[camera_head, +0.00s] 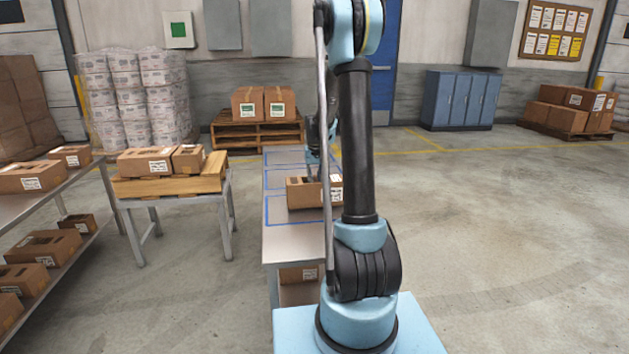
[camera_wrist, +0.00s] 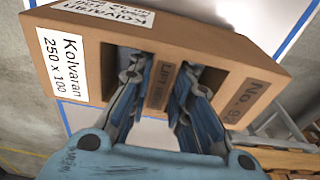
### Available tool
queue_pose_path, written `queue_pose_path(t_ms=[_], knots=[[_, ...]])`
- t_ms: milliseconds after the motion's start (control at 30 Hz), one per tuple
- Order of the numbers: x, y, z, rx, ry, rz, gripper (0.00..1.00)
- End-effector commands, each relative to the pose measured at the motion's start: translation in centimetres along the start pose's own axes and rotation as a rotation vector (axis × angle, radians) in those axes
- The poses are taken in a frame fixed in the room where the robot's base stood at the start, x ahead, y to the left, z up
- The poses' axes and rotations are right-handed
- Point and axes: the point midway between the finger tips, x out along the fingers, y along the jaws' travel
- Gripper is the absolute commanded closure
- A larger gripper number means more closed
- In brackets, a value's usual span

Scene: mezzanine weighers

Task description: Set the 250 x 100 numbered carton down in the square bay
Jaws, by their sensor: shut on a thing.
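The brown carton with a white label reading "Kolvaran 250 x 100" and "No. 9" print fills the top of the wrist view (camera_wrist: 215,56); the rest of the number is unclear. My gripper (camera_wrist: 157,88) is shut on the strip between the carton's two openings. In the head view the carton (camera_head: 300,195) is at the metal table with blue-outlined bays (camera_head: 283,218), partly behind my arm. It overlaps the nearest outline; whether it touches the tabletop I cannot tell. A blue line (camera_wrist: 299,27) shows beyond the carton in the wrist view. My arm hides the table's right side.
Another carton (camera_head: 298,275) sits under the table. To the left, a small stand (camera_head: 140,203) holds cartons on wood, and a metal shelf (camera_head: 75,182) holds several more. A pallet with two cartons (camera_head: 248,105) stands behind. The floor to the right is clear.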

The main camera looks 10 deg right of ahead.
Motion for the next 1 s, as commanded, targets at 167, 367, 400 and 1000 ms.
queue_pose_path(t_ms=[167, 367, 400, 1000], knots=[[0.8, 0.0, 0.1, 0.0, 0.0, 0.0, 1.0], [1.2, 0.0, 0.1, 0.0, 0.0, 0.0, 1.0], [1.2, 0.0, 0.1, 0.0, 0.0, 0.0, 1.0], [1.5, 0.0, 0.2, 0.0, 0.0, 0.0, 1.0]])
